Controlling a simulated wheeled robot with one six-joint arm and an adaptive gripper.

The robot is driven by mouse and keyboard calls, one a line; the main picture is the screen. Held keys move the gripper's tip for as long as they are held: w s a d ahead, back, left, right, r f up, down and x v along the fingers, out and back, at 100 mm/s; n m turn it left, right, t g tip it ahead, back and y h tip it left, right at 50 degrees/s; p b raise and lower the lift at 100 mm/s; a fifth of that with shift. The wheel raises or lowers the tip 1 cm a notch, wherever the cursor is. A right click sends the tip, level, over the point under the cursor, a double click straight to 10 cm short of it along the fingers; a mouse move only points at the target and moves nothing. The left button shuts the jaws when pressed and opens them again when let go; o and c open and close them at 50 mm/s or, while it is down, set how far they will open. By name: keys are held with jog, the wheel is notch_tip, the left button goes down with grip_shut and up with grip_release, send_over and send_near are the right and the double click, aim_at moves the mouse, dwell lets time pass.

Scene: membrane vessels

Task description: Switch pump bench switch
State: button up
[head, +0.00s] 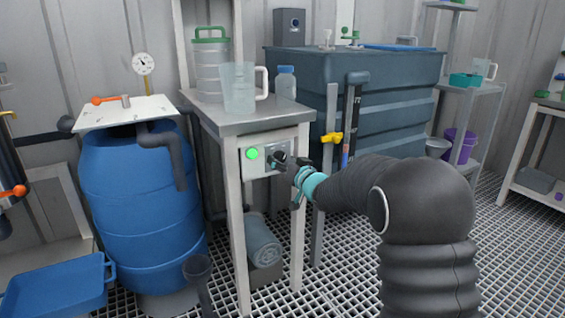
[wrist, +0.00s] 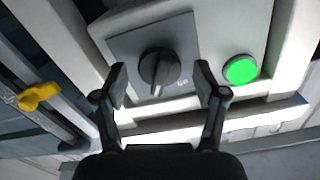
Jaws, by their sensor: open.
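The pump bench switch is a black rotary knob (wrist: 160,70) on a grey square plate (wrist: 128,45), set in the white front panel of the bench. In the wrist view my gripper (wrist: 162,80) is open, with one finger on each side of the knob and gaps between fingers and knob. A lit green round lamp (wrist: 241,70) sits beside the plate; in the head view the lamp (head: 252,154) is left of the knob. In the head view my gripper (head: 290,165) is in front of the panel and partly covers the switch.
The bench top (head: 240,120) holds a clear jug (head: 238,88), a lidded container and a bottle. A blue barrel (head: 135,200) stands left. A yellow valve handle (head: 332,137) is right of the panel, by a large blue-grey tank (head: 400,110).

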jog(key=c, duration=1.1)
jog(key=shift+c, duration=0.2)
jog(key=shift+n+b, duration=0.4)
jog(key=shift+b, duration=0.1)
jog(key=shift+f+n+b, duration=0.1)
jog(key=shift+n+b, duration=0.8)
jog(key=shift+n, duration=0.2)
jog(key=shift+n+b, duration=0.45)
jog(key=shift+n, duration=0.45)
jog(key=n, duration=0.3)
jog(key=shift+r, duration=0.2)
jog(key=shift+n, duration=2.1)
